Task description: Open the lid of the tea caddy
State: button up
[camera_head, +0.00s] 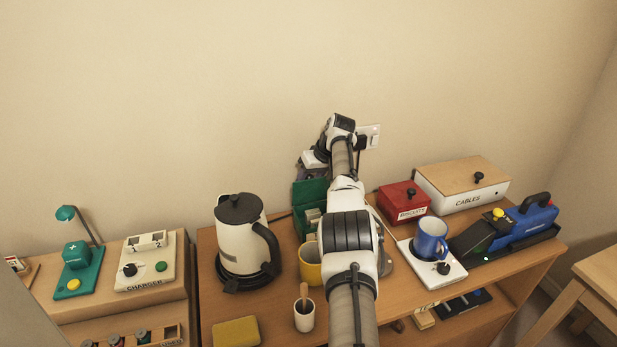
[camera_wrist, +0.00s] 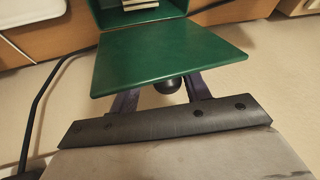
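The tea caddy is a green box (camera_head: 306,222) on the desk, partly hidden behind my arm. Its green lid (camera_head: 310,192) stands raised at the back, and pale packets show inside. In the wrist view the lid (camera_wrist: 165,58) is swung out from the open box (camera_wrist: 140,14), with a black knob (camera_wrist: 168,85) on its outer face. My gripper (camera_wrist: 165,92) has its two fingers apart, one on each side of the knob, with small gaps visible. The fingertips are partly hidden by the lid. In the head view my gripper (camera_head: 304,170) is above and behind the lid, near the wall.
A kettle (camera_head: 240,240) stands left of the caddy. A yellow mug (camera_head: 310,265) and a white cup (camera_head: 304,315) are in front. A red biscuits box (camera_head: 403,203), a cables box (camera_head: 462,185) and a blue mug (camera_head: 431,240) are to the right. A wall socket (camera_head: 370,136) is behind.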

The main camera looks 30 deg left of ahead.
jog(key=shift+s+a+r, duration=0.15)
jog(key=shift+r, duration=0.05)
jog(key=b+v, duration=0.4)
jog(key=v, duration=0.9)
jog(key=shift+d+r, duration=0.25)
jog(key=shift+r, duration=0.05)
